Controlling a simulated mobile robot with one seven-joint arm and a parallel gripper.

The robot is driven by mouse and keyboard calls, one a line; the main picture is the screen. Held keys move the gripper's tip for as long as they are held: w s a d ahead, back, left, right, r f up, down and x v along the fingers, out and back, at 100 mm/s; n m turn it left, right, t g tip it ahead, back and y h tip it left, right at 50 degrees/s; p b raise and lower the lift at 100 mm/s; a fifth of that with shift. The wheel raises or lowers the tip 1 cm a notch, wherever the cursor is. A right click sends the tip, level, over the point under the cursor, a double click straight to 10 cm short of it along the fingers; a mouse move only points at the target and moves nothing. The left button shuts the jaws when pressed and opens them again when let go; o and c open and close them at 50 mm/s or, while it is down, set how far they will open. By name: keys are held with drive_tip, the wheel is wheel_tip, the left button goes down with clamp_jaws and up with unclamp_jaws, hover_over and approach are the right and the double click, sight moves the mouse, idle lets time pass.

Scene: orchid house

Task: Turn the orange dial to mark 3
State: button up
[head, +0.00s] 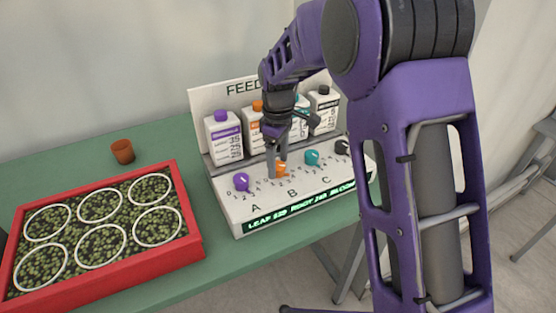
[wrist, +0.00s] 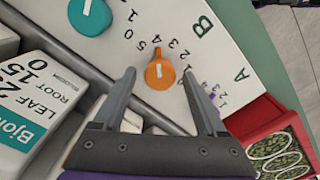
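The orange dial (head: 281,170) sits on the sloped front of a white feed panel (head: 250,207), above the letter B. My gripper (head: 277,158) is lowered over the dial. In the wrist view its two fingers (wrist: 160,74) stand apart, one on each side of the dial, with visible gaps, so they do not appear to grip it.
A purple dial (head: 241,182), a teal dial (head: 312,157) and a black dial (head: 342,147) share the panel. Bottles (head: 223,140) stand behind. A red tray (head: 190,235) of seedlings and a brown pot (head: 122,151) are on the green table (head: 165,288) at left.

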clamp_jaws()
drive_tip(key=shift+m, duration=0.3)
drive_tip(key=shift+r+m+p, duration=0.1)
drive_tip(key=shift+m+p, duration=0.5)
drive_tip(key=shift+m, duration=0.3)
drive_tip(key=shift+m+p, duration=0.6)
drive_tip(key=shift+m, duration=1.2)
drive_tip(key=shift+o, duration=0.9)
unclamp_jaws()
